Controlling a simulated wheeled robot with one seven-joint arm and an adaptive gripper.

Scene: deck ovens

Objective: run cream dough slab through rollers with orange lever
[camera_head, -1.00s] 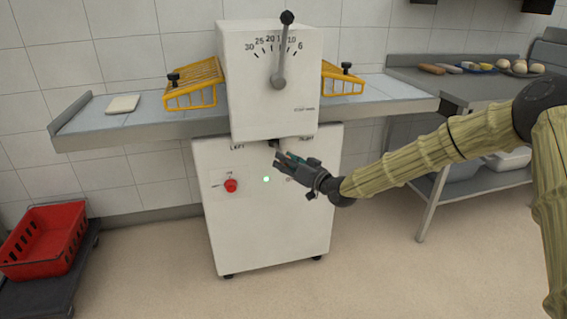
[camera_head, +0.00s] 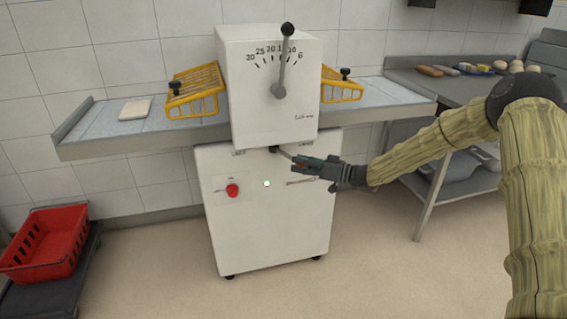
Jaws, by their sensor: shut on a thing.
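The cream dough slab (camera_head: 136,109) lies flat on the left table of the dough sheeter (camera_head: 268,88). A short grey lever (camera_head: 284,153) comes out under the machine's head, between the LEFT and RIGHT labels, and points right. My gripper (camera_head: 297,163) is shut on the lever's outer end, which its fingers mostly hide. Any orange on the lever is hard to make out. The rollers are hidden inside the white housing.
Yellow wire guards (camera_head: 195,91) flank the head. A thickness handle (camera_head: 281,75) stands upright by the dial. A red button (camera_head: 232,190) is on the lower cabinet. A red crate (camera_head: 45,242) is at lower left. A steel table (camera_head: 450,80) with food stands at right.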

